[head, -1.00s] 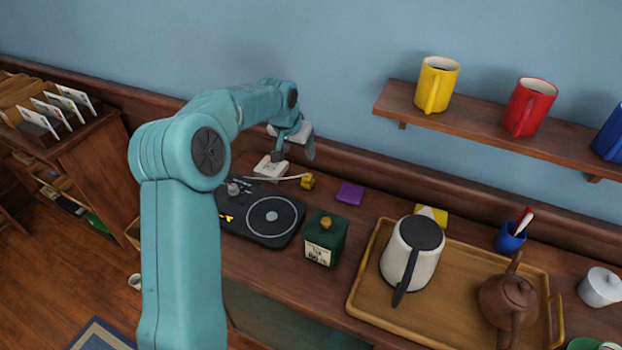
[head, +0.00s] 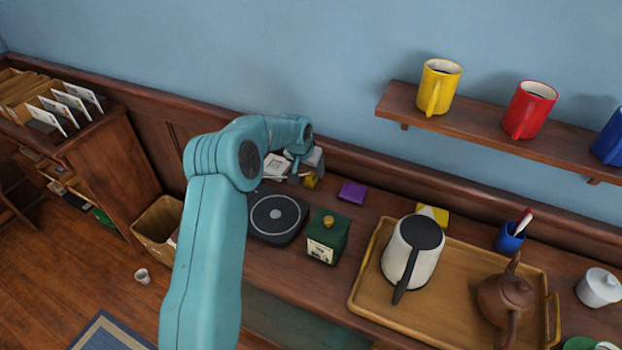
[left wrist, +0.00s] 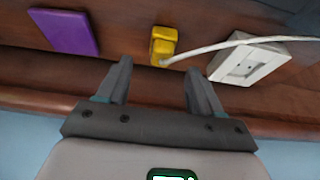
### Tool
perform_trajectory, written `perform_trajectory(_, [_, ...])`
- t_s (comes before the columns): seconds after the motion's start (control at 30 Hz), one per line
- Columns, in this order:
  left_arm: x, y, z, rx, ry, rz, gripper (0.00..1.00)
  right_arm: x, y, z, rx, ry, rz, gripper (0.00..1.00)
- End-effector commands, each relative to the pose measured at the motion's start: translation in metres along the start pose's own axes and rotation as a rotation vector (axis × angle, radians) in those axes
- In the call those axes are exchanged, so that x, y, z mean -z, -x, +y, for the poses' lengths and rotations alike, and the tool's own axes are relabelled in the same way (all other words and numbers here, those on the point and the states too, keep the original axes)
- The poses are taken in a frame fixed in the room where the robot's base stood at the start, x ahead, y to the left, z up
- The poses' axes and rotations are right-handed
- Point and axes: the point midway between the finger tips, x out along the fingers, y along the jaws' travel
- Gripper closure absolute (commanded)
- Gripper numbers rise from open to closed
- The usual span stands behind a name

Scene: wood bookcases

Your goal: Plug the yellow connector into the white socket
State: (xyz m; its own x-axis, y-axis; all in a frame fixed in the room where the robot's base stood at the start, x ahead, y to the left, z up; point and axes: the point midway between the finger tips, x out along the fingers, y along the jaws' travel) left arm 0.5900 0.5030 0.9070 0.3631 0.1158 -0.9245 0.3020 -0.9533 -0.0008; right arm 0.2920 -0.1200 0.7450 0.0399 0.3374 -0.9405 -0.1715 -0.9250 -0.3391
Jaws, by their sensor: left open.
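The yellow connector (head: 310,180) lies on the wooden counter near the wall, and a white cable runs from it. In the left wrist view the yellow connector (left wrist: 163,45) sits ahead of the gap between my fingers, apart from them. The white socket (head: 276,164) is a flat block left of the connector in the head view, partly behind my arm. In the left wrist view the white socket (left wrist: 249,62) is at the right, with the cable passing over its edge. My left gripper (left wrist: 160,78) is open and empty. In the head view my left gripper (head: 298,176) hangs beside the connector.
A purple block (head: 352,191) lies right of the connector. A black hotplate (head: 277,218) and a green tin (head: 327,236) stand in front. A wooden tray (head: 369,293) holds a white kettle (head: 412,252) and a brown teapot (head: 506,297). A mug shelf (head: 393,101) hangs above.

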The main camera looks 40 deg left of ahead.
Motion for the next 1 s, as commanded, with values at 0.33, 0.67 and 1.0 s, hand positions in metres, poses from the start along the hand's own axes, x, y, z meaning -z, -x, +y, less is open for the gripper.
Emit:
perform_trajectory(0.33, [-0.002, -0.007, 0.000, 0.000, 0.000, -0.004, 0.34, 0.000, 0.005, -0.002, 0.000, 0.000, 0.000, 0.57])
perform_trajectory(0.67, [-0.007, -0.050, -0.001, 0.000, 0.001, -0.001, 0.34, 0.000, 0.019, -0.007, 0.000, 0.000, 0.000, 0.57])
perform_trajectory(1.0, [-0.008, -0.052, -0.001, 0.000, 0.000, 0.000, 0.34, 0.000, 0.018, -0.006, 0.000, 0.000, 0.000, 0.57])
